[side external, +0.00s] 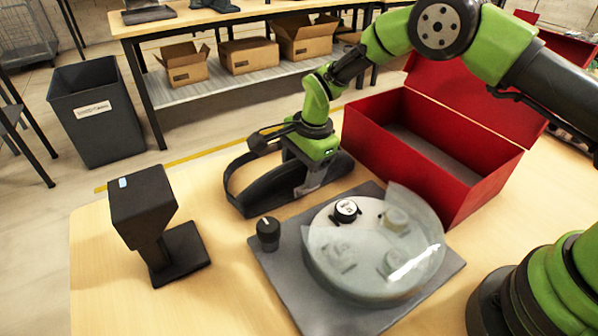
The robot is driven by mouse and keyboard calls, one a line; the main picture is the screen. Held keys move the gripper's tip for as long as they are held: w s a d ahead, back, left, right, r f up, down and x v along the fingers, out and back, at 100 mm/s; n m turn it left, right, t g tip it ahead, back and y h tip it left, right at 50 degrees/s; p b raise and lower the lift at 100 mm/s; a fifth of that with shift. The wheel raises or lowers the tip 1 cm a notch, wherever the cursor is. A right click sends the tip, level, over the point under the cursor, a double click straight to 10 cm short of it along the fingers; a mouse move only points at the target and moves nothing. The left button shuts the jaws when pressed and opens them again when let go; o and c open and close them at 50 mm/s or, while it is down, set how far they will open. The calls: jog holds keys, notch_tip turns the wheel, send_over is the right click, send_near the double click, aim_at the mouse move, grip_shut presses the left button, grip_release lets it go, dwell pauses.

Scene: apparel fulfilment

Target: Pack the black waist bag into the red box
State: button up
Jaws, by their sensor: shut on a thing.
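The black waist bag (276,192) is on or just above the wooden table, left of the red box, with its strap looping out to the left. I cannot tell whether it touches the table. My gripper (308,184) points down over the bag and is shut on it; the fingertips are partly hidden against the dark fabric. The red box (452,187) stands behind and to the right of the bag. Its lid (478,92) is open and tilted back, and the visible part of its inside looks empty.
A grey plate (294,273) carrying a round turntable (374,277) with a clear cover and a black knob (268,233) stands in front of the box. A black stand device (152,220) is at the left. Bare table lies between them. A grey bin (98,112) stands on the floor.

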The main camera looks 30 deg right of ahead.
notch_tip(320, 180, up, 8)
jog(key=shift+r, duration=0.25)
jog(key=s+d+r+m+h, duration=0.1)
jog(key=s+d+r+m, duration=0.3)
jog(key=d+r+m, duration=0.6)
jog(key=s+d+r+m+h, duration=0.2)
jog(key=s+d+r+m, duration=0.2)
jog(key=d+r+m, duration=0.55)
jog(key=shift+n, duration=0.55)
jog(key=f, duration=1.5)
jog(key=shift+s+d+f, duration=0.1)
jog(key=shift+s+f, duration=0.05)
jog(key=shift+s, duration=0.05)
jog(key=shift+f, duration=0.1)
jog(key=shift+f, duration=0.6)
jog(key=o, duration=1.1)
jog(key=shift+c, duration=0.2)
